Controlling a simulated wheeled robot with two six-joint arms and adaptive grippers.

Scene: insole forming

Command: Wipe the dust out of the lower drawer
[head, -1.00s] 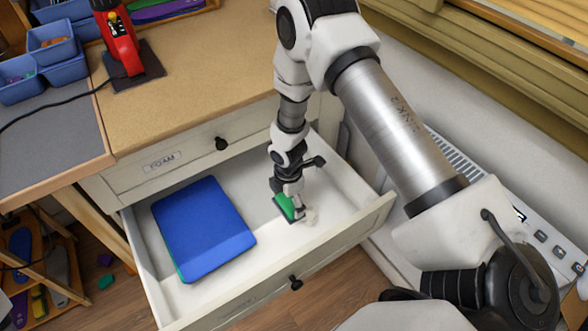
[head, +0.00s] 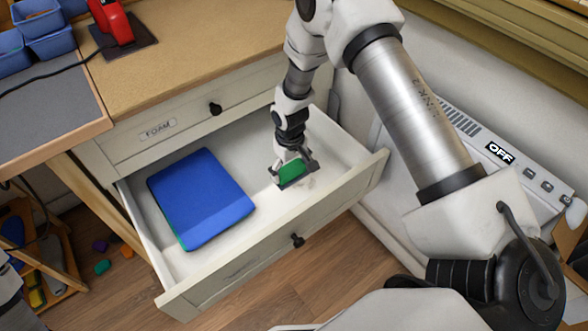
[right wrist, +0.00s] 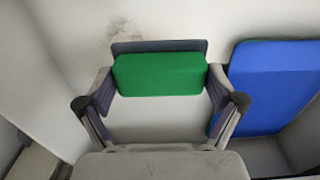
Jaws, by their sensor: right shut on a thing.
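The lower drawer (head: 352,198) is pulled open below the closed drawer labelled FOAM. My right gripper (head: 292,172) is inside it, right of centre, shut on a green block with a dark grey pad under it (head: 291,171). The green block also shows between the fingers in the right wrist view (right wrist: 160,75). A grey dust smudge (right wrist: 125,32) marks the white drawer floor just beyond the pad in the right wrist view. Blue foam sheets (head: 200,198), with a green edge below, lie in the left half of the drawer. My left gripper is not in view.
A tan worktop (head: 180,60) lies above, with a red tool (head: 112,22) on a dark base and blue bins (head: 40,20) at the left. A white unit reading OFF (head: 500,153) stands right of the drawer. Foam scraps (head: 102,267) lie on the floor.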

